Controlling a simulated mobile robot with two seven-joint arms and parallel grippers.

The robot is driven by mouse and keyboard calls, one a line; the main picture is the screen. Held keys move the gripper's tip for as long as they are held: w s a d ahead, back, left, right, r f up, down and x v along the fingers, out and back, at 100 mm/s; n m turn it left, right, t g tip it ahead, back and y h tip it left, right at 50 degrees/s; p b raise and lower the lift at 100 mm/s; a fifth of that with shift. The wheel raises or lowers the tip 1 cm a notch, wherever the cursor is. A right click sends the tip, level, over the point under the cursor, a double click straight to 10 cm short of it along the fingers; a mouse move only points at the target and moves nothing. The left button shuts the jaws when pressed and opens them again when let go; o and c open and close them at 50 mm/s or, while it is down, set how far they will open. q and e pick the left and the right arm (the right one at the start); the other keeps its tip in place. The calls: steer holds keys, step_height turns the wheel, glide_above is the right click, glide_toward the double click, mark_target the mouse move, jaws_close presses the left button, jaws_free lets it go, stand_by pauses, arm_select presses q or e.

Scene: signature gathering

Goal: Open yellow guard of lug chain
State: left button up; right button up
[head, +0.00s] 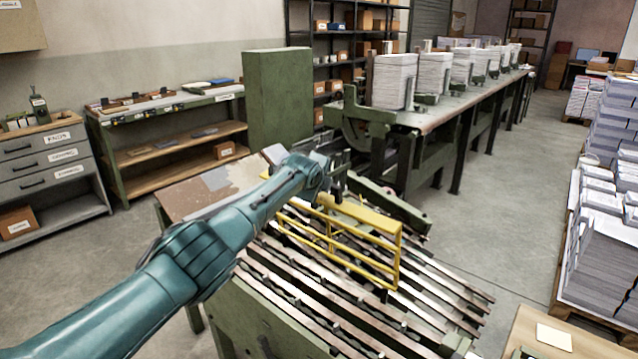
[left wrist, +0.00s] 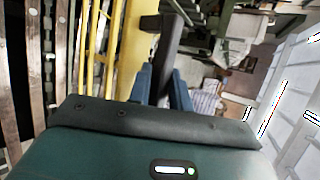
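The yellow guard (head: 385,243) is a barred frame standing up over the slatted lug chain bed (head: 320,285) in the head view. Its yellow bars also show in the left wrist view (left wrist: 97,50). A dark handle (left wrist: 166,65) rises beside the guard's wide yellow strip in the left wrist view. My left gripper (left wrist: 165,92) has its two blue fingers close on both sides of this handle, with no clear gap. In the head view my left arm reaches from the lower left to the guard's far end, and its wrist partly hides that area. My right gripper is not in view.
A long green-framed bench (head: 440,115) with paper stacks stands behind the chain. A green cabinet (head: 280,95) and drawers (head: 45,165) line the left wall. Paper bundles on a pallet (head: 600,240) stand at the right. The floor between (head: 500,230) is clear.

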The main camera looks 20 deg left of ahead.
arm_select(q)
steer(key=o, duration=0.3)
steer(key=shift+o, duration=0.2)
steer(key=a+v, duration=0.1)
steer(key=v, duration=1.2)
steer(key=shift+d+r+p, duration=0.2)
steer(key=shift+d+p, duration=0.2)
steer(key=shift+d, duration=0.05)
